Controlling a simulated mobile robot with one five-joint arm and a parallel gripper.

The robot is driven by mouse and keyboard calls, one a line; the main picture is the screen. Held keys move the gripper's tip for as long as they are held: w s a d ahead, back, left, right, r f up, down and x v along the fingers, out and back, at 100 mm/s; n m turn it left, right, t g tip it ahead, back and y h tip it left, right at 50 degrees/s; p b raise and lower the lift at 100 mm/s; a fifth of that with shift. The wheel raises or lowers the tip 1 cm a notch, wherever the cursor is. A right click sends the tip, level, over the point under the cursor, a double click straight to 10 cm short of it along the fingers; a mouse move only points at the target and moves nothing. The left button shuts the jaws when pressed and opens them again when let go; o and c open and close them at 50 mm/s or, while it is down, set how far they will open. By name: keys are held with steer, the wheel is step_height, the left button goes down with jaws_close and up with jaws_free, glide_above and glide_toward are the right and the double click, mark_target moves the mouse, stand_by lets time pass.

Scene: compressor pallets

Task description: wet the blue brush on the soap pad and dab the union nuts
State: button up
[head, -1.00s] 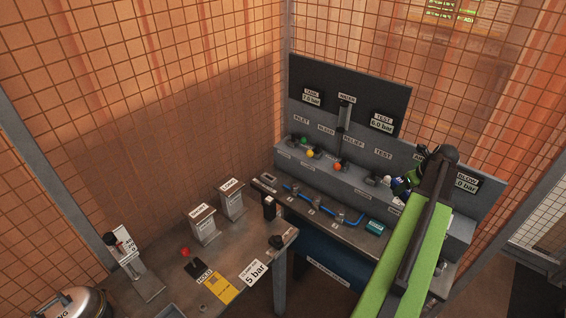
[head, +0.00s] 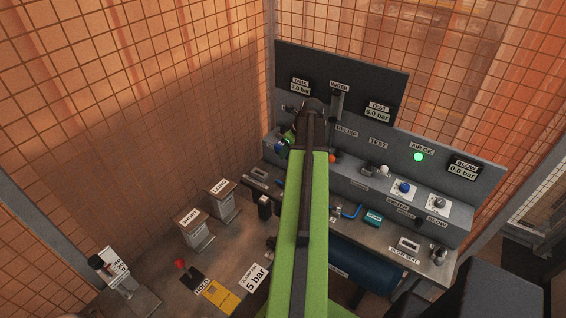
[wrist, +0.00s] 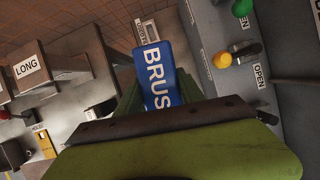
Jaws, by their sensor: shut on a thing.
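The blue brush (wrist: 158,72), lettered "BRUS", is held upright between the green fingers of my gripper (wrist: 155,98) in the wrist view. In the head view my gripper (head: 288,138) is at the far end of my green arm, over the left part of the bench by the valve panel; its fingers are mostly hidden there. A small teal block (head: 374,217), probably the soap pad, lies on the bench to the right of my arm. A blue pipe (head: 352,211) shows beside it; most of the pipe and its union nuts are hidden behind my arm.
The valve panel stands close, with yellow (wrist: 222,60) and green (wrist: 242,7) handles. LONG (head: 220,196) and SHORT (head: 192,228) blocks stand at left. A yellow card (head: 222,297) lies at the front. A green lamp (head: 418,157) glows on the back panel.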

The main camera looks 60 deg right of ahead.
steer(key=shift+s+d+f, duration=0.1)
steer(key=shift+s+d, duration=0.05)
steer(key=f+b, duration=0.3)
steer(key=d+f+n+b, duration=0.1)
steer(key=f+b, duration=0.2)
steer(key=w+f+n+b, duration=0.1)
steer(key=f+b, duration=0.2)
steer(key=shift+d+f+y, duration=0.15)
steer(key=shift+d+y, duration=0.15)
steer(key=shift+y, duration=0.1)
step_height(320, 180, down, 6)
steer(key=b, duration=0.6)
steer(key=shift+r, duration=0.25)
steer(key=shift+f+b, duration=0.6)
steer(key=shift+f, duration=0.05)
steer(key=shift+r, duration=0.1)
